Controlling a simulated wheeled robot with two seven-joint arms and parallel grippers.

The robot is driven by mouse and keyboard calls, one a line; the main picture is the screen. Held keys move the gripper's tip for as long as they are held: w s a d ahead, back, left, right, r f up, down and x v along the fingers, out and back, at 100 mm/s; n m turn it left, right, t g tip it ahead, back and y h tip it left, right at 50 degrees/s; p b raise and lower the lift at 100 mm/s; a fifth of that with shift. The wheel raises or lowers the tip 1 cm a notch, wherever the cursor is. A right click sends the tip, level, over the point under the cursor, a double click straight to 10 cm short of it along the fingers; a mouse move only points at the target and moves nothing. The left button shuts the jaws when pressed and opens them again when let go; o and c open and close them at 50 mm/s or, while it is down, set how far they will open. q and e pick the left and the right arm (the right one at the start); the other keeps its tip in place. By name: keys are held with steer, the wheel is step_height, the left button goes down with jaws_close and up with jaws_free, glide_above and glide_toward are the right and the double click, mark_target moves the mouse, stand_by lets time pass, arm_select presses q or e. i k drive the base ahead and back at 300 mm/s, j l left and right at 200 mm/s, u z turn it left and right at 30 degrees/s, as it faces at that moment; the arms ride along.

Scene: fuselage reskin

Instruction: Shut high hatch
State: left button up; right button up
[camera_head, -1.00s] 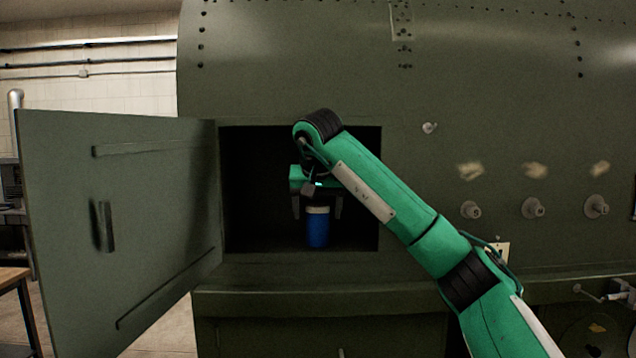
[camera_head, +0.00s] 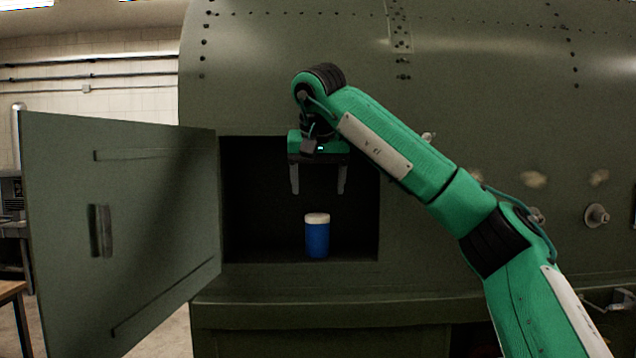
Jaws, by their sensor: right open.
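The hatch door (camera_head: 150,225) is dark green and stands wide open, swung out to the left of its opening. A dark vertical handle (camera_head: 100,231) is on the face turned to me. The square compartment (camera_head: 255,200) behind it is open and dark inside. A blue canister with a white lid (camera_head: 317,238) stands upright on the compartment floor. My right gripper (camera_head: 318,190) is open and empty, pointing down above the canister and apart from it. My left gripper is not in view.
The green fuselage wall (camera_head: 440,110) surrounds the opening, with round knobs (camera_head: 596,215) at the right. A ledge (camera_head: 300,312) juts out below the opening. A wooden table (camera_head: 12,290) stands at the far left, behind the door.

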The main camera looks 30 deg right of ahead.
mark_target(158, 182)
steer(key=k+j, duration=0.8)
steer(key=k, duration=0.05)
